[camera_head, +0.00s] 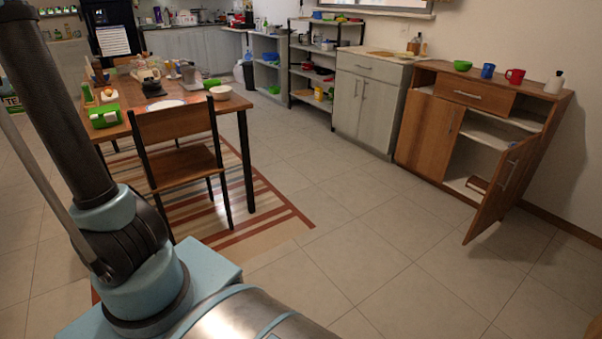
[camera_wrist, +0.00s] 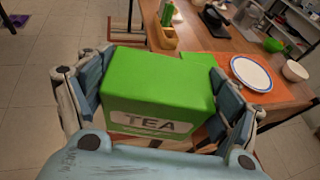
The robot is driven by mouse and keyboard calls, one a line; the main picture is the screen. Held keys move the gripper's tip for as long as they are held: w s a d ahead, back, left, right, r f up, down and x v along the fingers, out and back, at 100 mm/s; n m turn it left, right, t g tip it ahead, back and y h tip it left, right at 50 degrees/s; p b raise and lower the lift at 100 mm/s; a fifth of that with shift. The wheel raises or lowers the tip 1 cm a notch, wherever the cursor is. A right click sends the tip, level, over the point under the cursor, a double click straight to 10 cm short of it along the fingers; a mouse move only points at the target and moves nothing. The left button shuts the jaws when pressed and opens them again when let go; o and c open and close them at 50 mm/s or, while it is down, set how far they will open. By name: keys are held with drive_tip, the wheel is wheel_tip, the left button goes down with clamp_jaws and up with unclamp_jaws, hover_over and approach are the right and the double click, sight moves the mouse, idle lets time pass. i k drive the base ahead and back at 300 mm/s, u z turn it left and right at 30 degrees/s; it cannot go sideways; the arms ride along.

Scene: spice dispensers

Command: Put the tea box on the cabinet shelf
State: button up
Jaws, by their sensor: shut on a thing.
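The tea box (camera_wrist: 155,85) is green with a white TEA label and fills the middle of the wrist view. A green part with TEA lettering (camera_head: 12,101) also shows at the left edge of the head view, cut off by the frame. The wooden cabinet (camera_head: 428,127) stands at the right against the wall, far from the box. Its right door (camera_head: 504,185) hangs open. A light shelf (camera_head: 490,134) shows inside; the left door is closed and hides that side.
A wooden table (camera_head: 228,106) with dishes and a green box (camera_head: 104,115) stands at the left; it shows below the held box too. A chair (camera_head: 178,133) stands before it on a striped rug. The tiled floor (camera_head: 350,220) towards the cabinet is clear.

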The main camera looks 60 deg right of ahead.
sight(489, 139)
drive_tip(key=u, duration=0.1)
drive_tip(key=i, duration=0.25)
drive_tip(key=z, duration=2.75)
drive_tip(key=i, duration=0.1)
drive_tip(key=z, duration=2.85)
drive_tip(key=k, duration=0.5)
drive_tip(key=u, duration=0.05)
